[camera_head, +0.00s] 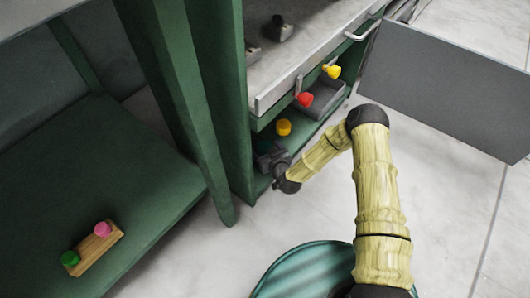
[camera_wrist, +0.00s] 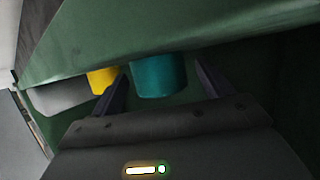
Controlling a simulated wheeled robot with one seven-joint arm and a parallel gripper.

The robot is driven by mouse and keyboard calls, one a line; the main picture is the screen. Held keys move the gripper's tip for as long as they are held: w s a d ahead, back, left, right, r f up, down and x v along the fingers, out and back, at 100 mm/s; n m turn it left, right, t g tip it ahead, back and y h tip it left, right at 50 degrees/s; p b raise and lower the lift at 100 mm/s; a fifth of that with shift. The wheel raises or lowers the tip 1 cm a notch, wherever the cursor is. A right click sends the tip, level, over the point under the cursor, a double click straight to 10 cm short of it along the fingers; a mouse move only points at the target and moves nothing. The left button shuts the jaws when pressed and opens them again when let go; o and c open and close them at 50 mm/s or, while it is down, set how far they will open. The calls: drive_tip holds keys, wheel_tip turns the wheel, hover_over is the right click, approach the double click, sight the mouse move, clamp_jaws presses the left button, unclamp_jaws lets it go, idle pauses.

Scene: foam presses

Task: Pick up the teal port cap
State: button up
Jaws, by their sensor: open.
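The teal port cap (camera_wrist: 158,77) stands between the two fingers of my gripper (camera_wrist: 160,90) in the wrist view. Its upper end is cut off by a green edge above it. My gripper is open, with one finger on each side of the cap; I cannot tell whether either finger touches it. In the head view my gripper (camera_head: 270,160) reaches into a low green shelf, and the teal cap is mostly hidden there.
A yellow cap (camera_wrist: 102,80) is just left of the left finger; the head view also shows it (camera_head: 283,127). A grey tray (camera_head: 328,98) is beside red (camera_head: 305,99) and yellow caps. The green shelf edge (camera_wrist: 190,35) hangs close above. A grey panel (camera_head: 445,85) stands right.

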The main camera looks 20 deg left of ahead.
drive_tip(key=shift+w+a+f, duration=0.2)
drive_tip(key=shift+w+a, duration=0.1)
drive_tip(key=shift+w, duration=0.05)
idle(0.3)
drive_tip(key=c, duration=1.1)
